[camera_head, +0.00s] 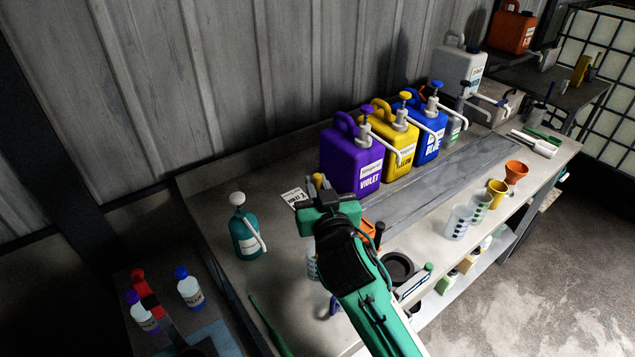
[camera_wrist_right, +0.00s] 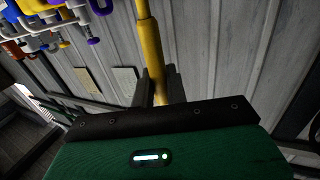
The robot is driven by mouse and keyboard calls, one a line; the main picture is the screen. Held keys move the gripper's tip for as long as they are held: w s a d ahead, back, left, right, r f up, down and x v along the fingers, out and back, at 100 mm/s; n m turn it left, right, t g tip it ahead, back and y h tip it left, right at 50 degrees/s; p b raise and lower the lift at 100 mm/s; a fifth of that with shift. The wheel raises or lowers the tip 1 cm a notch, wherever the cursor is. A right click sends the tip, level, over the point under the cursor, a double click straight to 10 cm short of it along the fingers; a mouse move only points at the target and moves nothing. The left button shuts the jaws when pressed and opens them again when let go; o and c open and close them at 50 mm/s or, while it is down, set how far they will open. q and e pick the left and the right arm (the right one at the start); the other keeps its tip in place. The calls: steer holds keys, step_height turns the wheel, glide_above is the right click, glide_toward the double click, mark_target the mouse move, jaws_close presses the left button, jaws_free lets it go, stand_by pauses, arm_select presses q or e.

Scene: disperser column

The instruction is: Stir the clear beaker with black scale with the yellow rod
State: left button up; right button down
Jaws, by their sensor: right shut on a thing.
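My right gripper (camera_head: 320,190) is over the near left part of the bench, left of the violet canister. In the right wrist view its jaws (camera_wrist_right: 157,85) are shut on the yellow rod (camera_wrist_right: 150,45), which runs up out of them. In the head view only a short yellow end of the rod (camera_head: 318,181) shows above the gripper. A clear beaker (camera_head: 312,264) stands just below the gripper in the picture, partly hidden by my arm; its scale colour is hard to tell. Two more clear beakers with marks, a front one (camera_head: 458,222) and a back one (camera_head: 480,206), stand at the front edge. My left gripper is not seen.
Violet (camera_head: 352,162), yellow (camera_head: 391,140) and blue (camera_head: 428,128) pump canisters line the bench's back. A teal pump bottle (camera_head: 244,236) stands left of my arm. Yellow (camera_head: 496,193) and orange (camera_head: 516,172) funnels stand right. A green rod (camera_head: 268,325) lies at the near left.

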steer(key=shift+f+b, duration=1.55)
steer(key=shift+f, duration=1.05)
steer(key=shift+d, duration=0.1)
